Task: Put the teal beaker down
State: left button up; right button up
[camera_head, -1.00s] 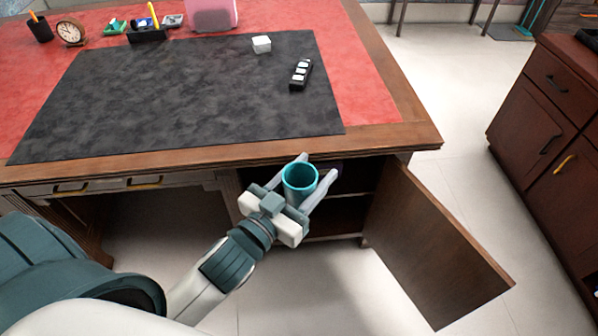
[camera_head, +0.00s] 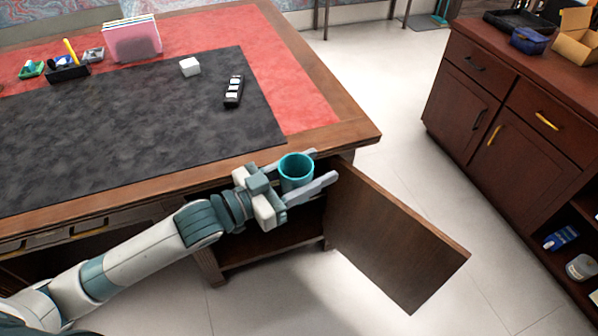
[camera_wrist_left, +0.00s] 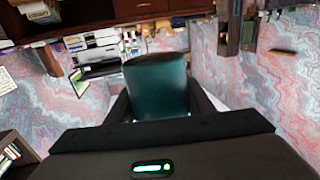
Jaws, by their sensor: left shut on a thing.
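The teal beaker (camera_head: 296,170) is upright between the fingers of my left gripper (camera_head: 313,172). The gripper is shut on it and holds it in front of the desk's right front edge, above the open cabinet. In the left wrist view the beaker (camera_wrist_left: 158,88) fills the middle, between the two dark fingers. The desk (camera_head: 318,68) has a red leather top with a dark mat (camera_head: 130,130) on it. My right gripper is not in view.
The open cabinet door (camera_head: 392,235) sticks out below and right of the beaker. A white cube (camera_head: 190,67) and a black strip with white blocks (camera_head: 234,91) stand on the mat. A wooden sideboard (camera_head: 520,110) is at right. Most of the mat is clear.

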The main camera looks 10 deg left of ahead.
pick_arm(q)
jog(key=shift+w+d+r+m+g+h, duration=0.2)
jog(key=shift+w+d+m+g+h, duration=0.3)
jog(key=shift+d+g, duration=0.3)
jog(key=shift+w+d+r+m+g+h, duration=0.15)
jog(key=shift+w+d+m+g+h, duration=0.2)
jog(key=shift+d+m+g+h, duration=0.25)
jog(key=shift+w+d+r+m+g+h, duration=0.2)
jog(key=shift+w+d+m+g+h, duration=0.3)
jog(key=shift+d+g, duration=0.4)
jog(key=shift+s+d, duration=0.1)
